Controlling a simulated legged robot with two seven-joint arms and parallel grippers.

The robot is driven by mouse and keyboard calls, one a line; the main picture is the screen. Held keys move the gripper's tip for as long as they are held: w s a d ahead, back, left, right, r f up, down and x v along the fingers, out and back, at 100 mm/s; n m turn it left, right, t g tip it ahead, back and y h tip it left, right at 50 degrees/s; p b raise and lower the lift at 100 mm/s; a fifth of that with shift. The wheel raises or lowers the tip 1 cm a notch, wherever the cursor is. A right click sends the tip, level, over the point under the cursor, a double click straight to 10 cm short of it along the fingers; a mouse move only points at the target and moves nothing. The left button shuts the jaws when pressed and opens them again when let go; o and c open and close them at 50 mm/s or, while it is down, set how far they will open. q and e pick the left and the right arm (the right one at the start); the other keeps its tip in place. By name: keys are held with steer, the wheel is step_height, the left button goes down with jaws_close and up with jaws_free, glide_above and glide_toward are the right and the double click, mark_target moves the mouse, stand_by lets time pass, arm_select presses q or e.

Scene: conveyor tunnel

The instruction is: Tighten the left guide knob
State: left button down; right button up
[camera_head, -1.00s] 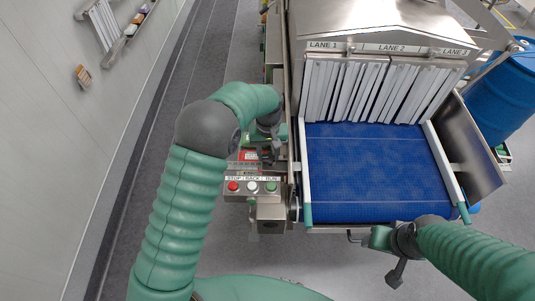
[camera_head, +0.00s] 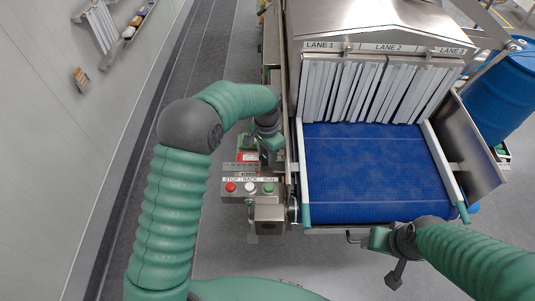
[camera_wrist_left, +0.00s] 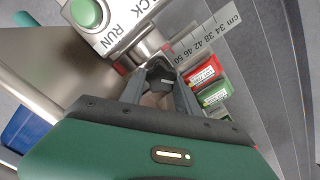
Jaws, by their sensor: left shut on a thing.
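My left gripper (camera_head: 270,143) is at the left side of the conveyor, above the button box; my own wrist partly hides it in the head view. In the left wrist view the two dark fingers of my left gripper (camera_wrist_left: 160,88) are shut on a dark knob (camera_wrist_left: 161,77), which sits beside a metal shaft. The knob is hidden in the head view. My right gripper (camera_head: 393,258) hangs in front of the conveyor's right front edge, away from the knob; its jaw opening cannot be made out.
The button box (camera_head: 248,188) with red, white and green buttons lies just below the left gripper. A cm scale (camera_wrist_left: 208,42) and red and green labelled blocks (camera_wrist_left: 203,72) are close to the fingers. The blue belt (camera_head: 375,175) is empty. A blue drum (camera_head: 505,90) stands right.

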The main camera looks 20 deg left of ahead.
mark_target(266, 157)
arm_select(q)
steer(key=m, duration=0.3)
steer(key=shift+s+f+m, duration=0.1)
steer(key=shift+s+m, duration=0.1)
steer(key=shift+m, duration=0.2)
steer(key=shift+a+m+p, duration=0.1)
steer(key=shift+m+p, duration=0.3)
steer(key=shift+m, duration=1.5)
steer(key=c, duration=1.1)
jaws_free()
steer(key=shift+a, duration=0.1)
steer(key=shift+o, duration=1.1)
steer(key=shift+a, duration=0.15)
steer(key=r, duration=0.2)
steer(key=r+b, duration=0.2)
steer(key=r, duration=0.1)
steer(key=shift+w+d+r, duration=0.2)
steer(key=shift+w+r, duration=0.05)
steer(key=shift+r, duration=0.1)
step_height(266, 157, up, 11)
steer(key=b, duration=0.1)
steer(key=shift+a, duration=0.25)
